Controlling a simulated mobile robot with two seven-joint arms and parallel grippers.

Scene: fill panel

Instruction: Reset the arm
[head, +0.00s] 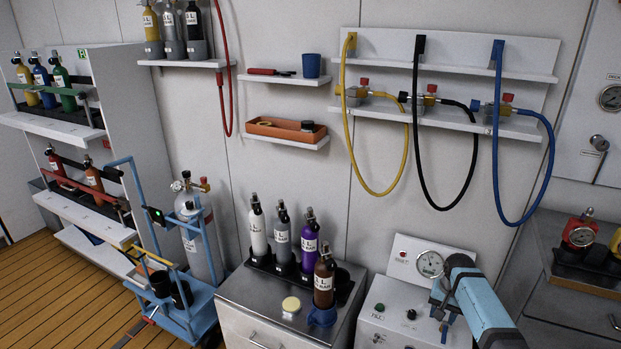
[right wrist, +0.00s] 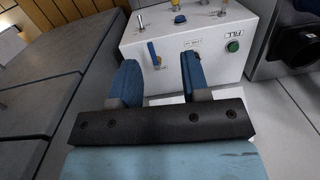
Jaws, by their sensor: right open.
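My right arm comes in from the lower right of the head view, with its light-blue link and my right gripper (head: 443,312) over the white fill panel (head: 385,322). In the right wrist view the right gripper (right wrist: 160,80) is open, its two blue fingers apart with nothing between them. The panel (right wrist: 172,50) stands beyond the fingertips there, with a blue lever (right wrist: 154,53) and a green button (right wrist: 233,46). The gripper hides part of the panel's right side in the head view. My left gripper is not in view.
A blue cart (head: 195,310) with a grey cylinder (head: 205,245) stands further left. Yellow, black and blue hoses (head: 549,165) hang from wall shelves above. A grey counter (head: 545,295) is at right.

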